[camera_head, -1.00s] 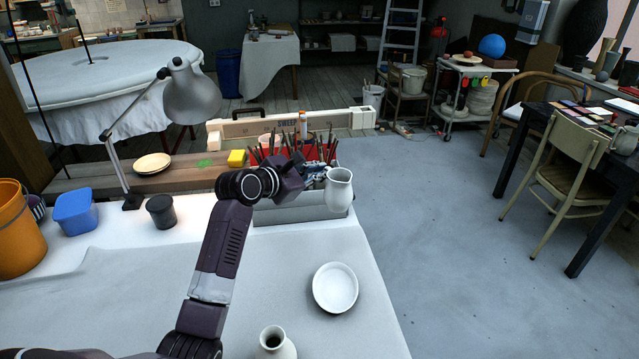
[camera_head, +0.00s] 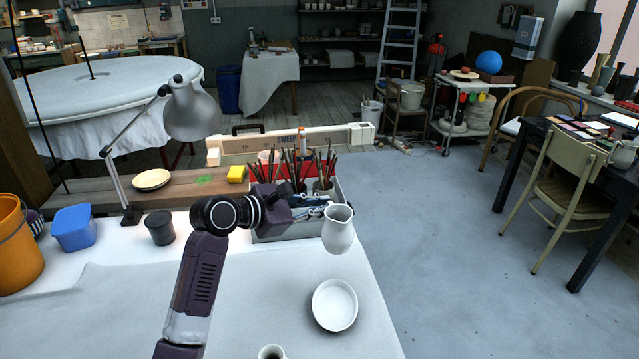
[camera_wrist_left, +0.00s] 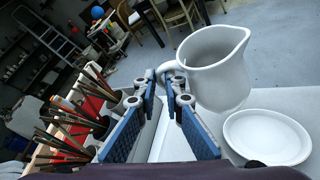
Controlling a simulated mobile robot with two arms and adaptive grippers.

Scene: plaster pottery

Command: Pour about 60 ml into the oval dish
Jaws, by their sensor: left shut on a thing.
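A white pitcher (camera_head: 338,232) hangs in the air above and behind the white oval dish (camera_head: 334,306), near the right edge of the table. My left gripper (camera_head: 312,209) is shut on the pitcher's handle. The pitcher leans slightly. Its contents cannot be made out. In the left wrist view, the blue-padded fingers (camera_wrist_left: 166,82) are at the handle. The pitcher (camera_wrist_left: 218,72) shows there with its spout to the upper right, and the dish (camera_wrist_left: 266,137) lies lower right, apart from it. No liquid shows in the dish. My right gripper is not in view.
A caddy (camera_head: 285,229) of brushes and tools stands behind and left of the pitcher, close to my gripper. A white vase (camera_head: 271,352) is cut off at the bottom edge. A dark cup (camera_head: 160,227), blue tub (camera_head: 74,228) and lamp (camera_head: 192,112) stand left.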

